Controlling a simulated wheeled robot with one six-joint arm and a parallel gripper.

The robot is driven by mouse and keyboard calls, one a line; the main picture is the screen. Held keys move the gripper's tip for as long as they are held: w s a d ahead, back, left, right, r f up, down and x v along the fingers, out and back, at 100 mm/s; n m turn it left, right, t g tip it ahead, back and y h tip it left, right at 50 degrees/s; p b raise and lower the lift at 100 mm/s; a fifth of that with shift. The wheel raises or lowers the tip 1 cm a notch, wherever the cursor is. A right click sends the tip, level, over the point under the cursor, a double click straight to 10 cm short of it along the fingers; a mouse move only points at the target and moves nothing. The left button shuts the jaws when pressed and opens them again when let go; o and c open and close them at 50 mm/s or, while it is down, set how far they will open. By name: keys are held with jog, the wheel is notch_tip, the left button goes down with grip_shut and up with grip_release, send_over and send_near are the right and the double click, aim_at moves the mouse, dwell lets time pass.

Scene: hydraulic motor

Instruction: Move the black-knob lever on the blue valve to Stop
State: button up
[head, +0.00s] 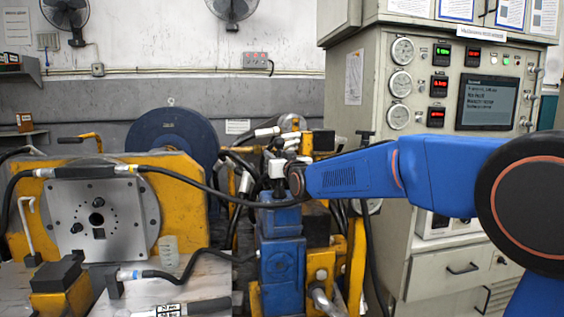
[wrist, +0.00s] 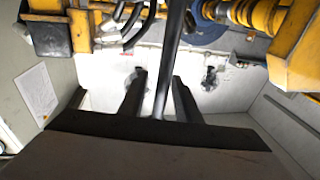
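The blue valve (head: 282,262) stands upright in the middle of the head view. My blue arm reaches in from the right, and its dark wrist end is just above the valve. In the wrist view my gripper (wrist: 158,78) has its two dark fingers apart. A dark rod (wrist: 171,40), which looks like the valve's lever, runs between them from the top edge down towards the palm. Narrow gaps show on both sides of the rod. The black knob cannot be made out. In the head view the lever and fingertips cannot be told apart from the wrist and hoses.
A grey control cabinet (head: 385,185) with gauges and a screen (head: 487,102) stands on the right. Yellow machinery (head: 185,190) with a grey plate (head: 95,218) fills the left. Black hoses (head: 205,187) cross close to the valve. A wall is behind.

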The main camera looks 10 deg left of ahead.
jog(key=v, duration=1.7)
jog(key=shift+d, duration=0.2)
jog(key=s+d+f+m+g+h, duration=0.1)
jog(key=s+d+f+g+h, duration=0.2)
jog(key=s+d+f, duration=0.65)
jog(key=s+d+f+m+g+h, duration=0.25)
jog(key=s+d+f, duration=0.3)
jog(key=d, duration=0.65)
jog(key=s+d+f+m+g+h, duration=0.1)
jog(key=s+d+f+g, duration=0.2)
jog(key=s, duration=0.8)
jog(key=s+d+f+m+g+h, duration=0.1)
jog(key=s+d+f+g+h, duration=0.1)
jog(key=s+d+f, duration=0.6)
jog(key=s+f+g, duration=0.1)
jog(key=s+f, duration=0.1)
jog(key=s, duration=0.2)
jog(key=shift+s+g, duration=0.2)
jog(key=shift+g, duration=0.15)
jog(key=shift+a+r, duration=0.1)
jog(key=shift+a, duration=0.05)
